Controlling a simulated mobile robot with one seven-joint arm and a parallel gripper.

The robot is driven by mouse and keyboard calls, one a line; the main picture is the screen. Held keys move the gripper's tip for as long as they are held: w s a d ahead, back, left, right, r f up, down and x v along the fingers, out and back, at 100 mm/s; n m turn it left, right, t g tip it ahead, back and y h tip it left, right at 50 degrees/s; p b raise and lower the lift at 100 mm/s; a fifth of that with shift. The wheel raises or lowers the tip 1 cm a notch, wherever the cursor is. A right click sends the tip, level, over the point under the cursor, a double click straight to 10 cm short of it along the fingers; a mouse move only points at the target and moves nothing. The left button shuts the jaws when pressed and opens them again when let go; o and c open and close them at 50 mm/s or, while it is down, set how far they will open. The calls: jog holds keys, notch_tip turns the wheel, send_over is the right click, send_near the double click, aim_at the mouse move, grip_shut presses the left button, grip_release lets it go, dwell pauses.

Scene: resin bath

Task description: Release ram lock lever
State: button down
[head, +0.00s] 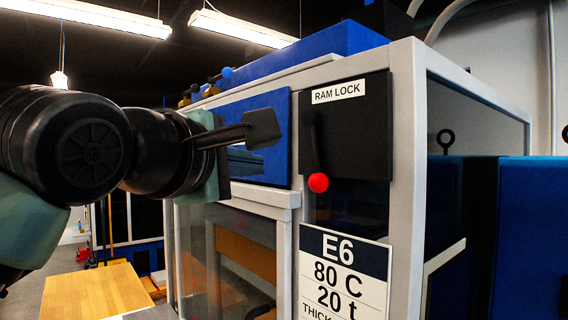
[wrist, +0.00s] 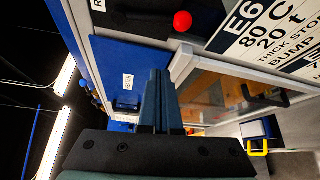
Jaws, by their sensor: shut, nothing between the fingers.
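The ram lock lever shows in the head view as a dark arm with a red ball knob (head: 318,182), hanging down on the black panel (head: 345,130) labelled RAM LOCK. The red knob (wrist: 182,21) also shows at the top of the wrist view, with the dark lever to its left. My gripper (wrist: 160,72) has its two dark fingers together and empty, apart from the knob. In the head view my wrist is left of the lever, in front of the blue panel; I cannot make out the fingertips clearly there.
A sign (head: 343,275) reading E6, 80 C, 20 t is below the lever. A pale frame post (head: 404,180) stands right of the panel. A blue panel (wrist: 118,75) with a small label lies left of my fingers in the wrist view. A wooden table top (head: 95,293) is at lower left.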

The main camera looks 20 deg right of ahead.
aim_at(315, 153)
jog(key=w+d+p, duration=0.1)
jog(key=d+p, duration=0.1)
jog(key=w+d+p, duration=0.2)
jog(key=d+p, duration=0.1)
jog(key=w+d+p, duration=0.2)
jog(key=d, duration=0.1)
jog(key=shift+s+d+p, duration=0.15)
jog(key=shift+s+p, duration=0.25)
jog(key=shift+p, duration=0.05)
jog(key=shift+d, duration=0.1)
jog(key=shift+f, duration=0.1)
jog(key=shift+s+d+b, duration=0.1)
jog(key=shift+s+b, duration=0.35)
